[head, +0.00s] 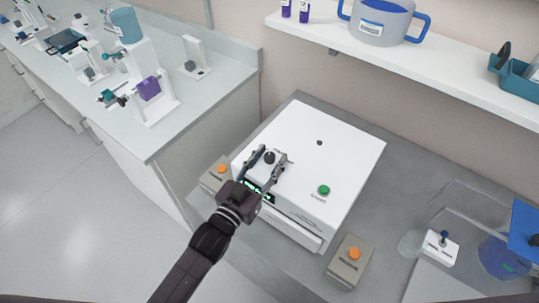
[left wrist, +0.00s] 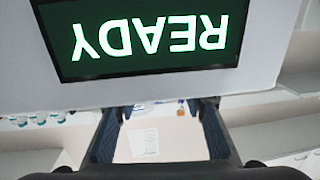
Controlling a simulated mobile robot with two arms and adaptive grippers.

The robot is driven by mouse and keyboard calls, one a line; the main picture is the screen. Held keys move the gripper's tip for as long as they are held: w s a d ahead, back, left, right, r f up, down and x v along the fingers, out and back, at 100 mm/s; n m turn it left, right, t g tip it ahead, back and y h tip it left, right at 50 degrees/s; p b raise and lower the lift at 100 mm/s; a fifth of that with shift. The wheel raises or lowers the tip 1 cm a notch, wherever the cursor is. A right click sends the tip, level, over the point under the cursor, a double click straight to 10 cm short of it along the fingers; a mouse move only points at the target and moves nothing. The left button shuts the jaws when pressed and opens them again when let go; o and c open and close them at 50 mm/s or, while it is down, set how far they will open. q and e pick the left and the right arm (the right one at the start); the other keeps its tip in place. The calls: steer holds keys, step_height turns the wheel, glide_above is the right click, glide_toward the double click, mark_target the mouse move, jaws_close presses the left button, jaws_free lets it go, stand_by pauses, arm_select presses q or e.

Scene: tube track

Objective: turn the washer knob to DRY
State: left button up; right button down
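The white washer (head: 345,150) stands on the grey bench in the head view. Its dark knob (head: 269,157) is on the top panel, toward the left. My left gripper (head: 270,156) is open, with one finger appearing on each side of the knob; I cannot tell whether they touch it. The display (head: 262,192) is partly hidden by the gripper. In the left wrist view the display (left wrist: 150,38) reads READY upside down, and the open fingers (left wrist: 160,105) show no knob between them. The knob's labels are not readable. My right gripper is not in view.
A green START button (head: 323,190) is on the washer's right. Boxes with orange buttons stand left (head: 221,170) and in front (head: 354,254). Clear containers and a blue item (head: 525,232) are at right. A shelf (head: 430,65) runs above; a bench with instruments (head: 205,100) is at left.

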arm_select(q)
jaws_close()
stand_by(0.3)
